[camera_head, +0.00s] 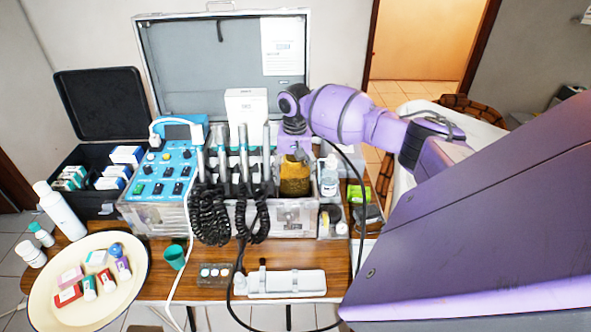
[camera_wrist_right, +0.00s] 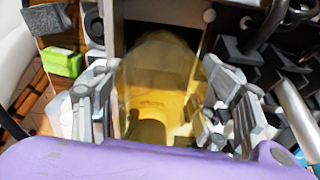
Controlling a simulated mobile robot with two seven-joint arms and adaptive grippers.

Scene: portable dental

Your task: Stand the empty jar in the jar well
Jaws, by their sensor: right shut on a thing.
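The empty jar (camera_head: 295,180) is see-through and yellow-amber. In the right wrist view the jar (camera_wrist_right: 158,85) stands between the two grey fingers of the gripper (camera_wrist_right: 160,112). My left gripper is not in view.
Handpieces with coiled black cords (camera_head: 228,215) hang just left of the jar. A green pack (camera_head: 359,194) lies farther right. A cream tray (camera_head: 50,310) with small boxes is at the left. A white holder (camera_head: 286,283) lies in front.

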